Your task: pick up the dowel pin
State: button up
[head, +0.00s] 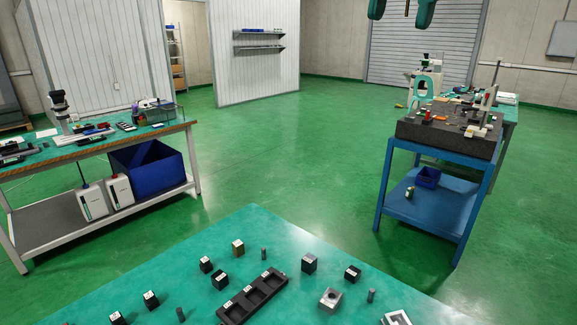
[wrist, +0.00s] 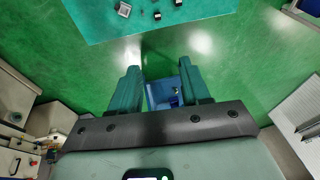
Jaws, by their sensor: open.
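Three small dark grey cylinders that look like dowel pins stand upright on the near teal table (head: 255,222). One pin (head: 263,253) is at the back, one pin (head: 371,295) is at the right, and one pin (head: 180,314) is near the front left. I cannot tell which one is meant. My gripper (head: 401,12) shows at the top edge of the head view, its teal fingers apart. In the wrist view my gripper (wrist: 160,78) is open and empty, pointing over the floor, well away from the table (wrist: 205,8).
A black tray with compartments (head: 238,310) lies among several small dark blocks (head: 309,264) and a metal block with a hole (head: 330,298). A blue cart (head: 428,200) stands at the right, a workbench (head: 100,138) at the left. Green floor (head: 290,150) lies open between.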

jog(key=w+d+m+g, duration=0.2)
jog(key=w+d+m, duration=0.45)
jog(key=w, duration=0.25)
jog(key=m+g, duration=0.1)
jog(key=m, duration=0.7)
send_over(373, 290)
jog(key=f, duration=6)
jog(key=shift+s+d, duration=0.2)
jog(key=shift+w+a+f, duration=0.15)
jog(key=shift+f, duration=1.35)
jog(key=shift+w+a+f, duration=0.1)
jog(key=shift+f, duration=1.4)
grip_shut()
